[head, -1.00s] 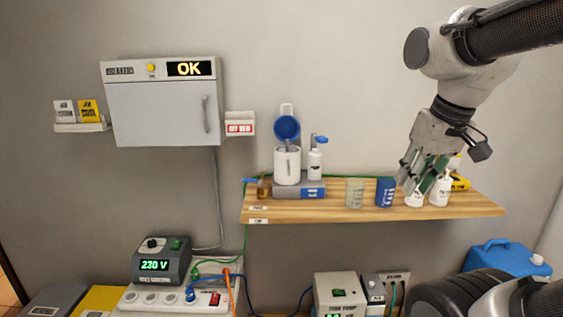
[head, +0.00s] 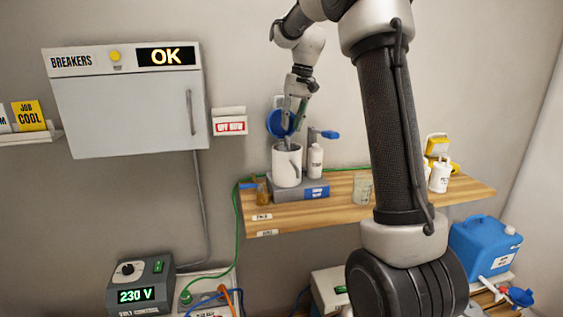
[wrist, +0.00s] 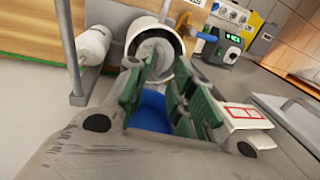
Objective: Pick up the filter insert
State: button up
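A white canister (head: 287,166) with a handle stands upright on a grey base with a blue label (head: 300,189) on the wooden shelf. Its blue lid (head: 277,122) is raised behind it. My gripper (head: 288,140) points down just above the canister's mouth. The wrist view also shows the canister (wrist: 138,38), its open mouth beyond my green-padded fingers (wrist: 168,85). The fingers stand apart, and the blue lid (wrist: 152,110) shows behind the gap. Something grey is inside the mouth, but I cannot tell the filter insert clearly from the canister wall.
An amber bottle (head: 262,190) is at left, a glass beaker (head: 362,188) at right. The breaker box (head: 130,105) is on the wall at left. My arm hides part of the shelf.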

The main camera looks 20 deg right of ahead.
aim_at(288, 138)
jog(key=f, duration=0.3)
jog(key=a+f, duration=0.1)
jog(key=f, duration=0.1)
jog(key=shift+w+f, duration=0.15)
jog(key=shift+f, duration=0.25)
jog(key=shift+c, duration=0.2)
